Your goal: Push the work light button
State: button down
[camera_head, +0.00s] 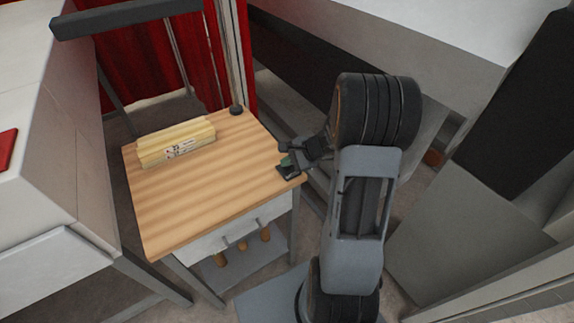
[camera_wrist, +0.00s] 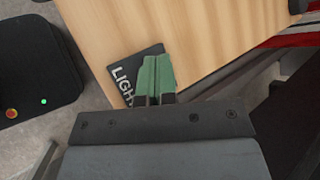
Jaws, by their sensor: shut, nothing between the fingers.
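The work light button plate (camera_head: 289,174) is a small dark piece at the right corner of the wooden table. In the wrist view it is a black plate (camera_wrist: 124,76) with white letters reading "LIGH", the rest covered by my fingers. The button itself is hidden. My gripper (camera_head: 287,161) is shut and empty, its green fingertips (camera_wrist: 155,61) together over the plate. I cannot tell whether they touch it.
The wooden table (camera_head: 205,205) carries a yellow stack (camera_head: 177,141) at the back left and a small dark round piece (camera_head: 236,110) at the back corner. A white machine (camera_head: 50,130) stands at left. The table's middle is clear.

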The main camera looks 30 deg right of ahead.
aim_at(288, 167)
jog(key=shift+r, duration=0.4)
notch_tip(288, 167, up, 6)
jog(key=p, duration=0.5)
dwell(0.6)
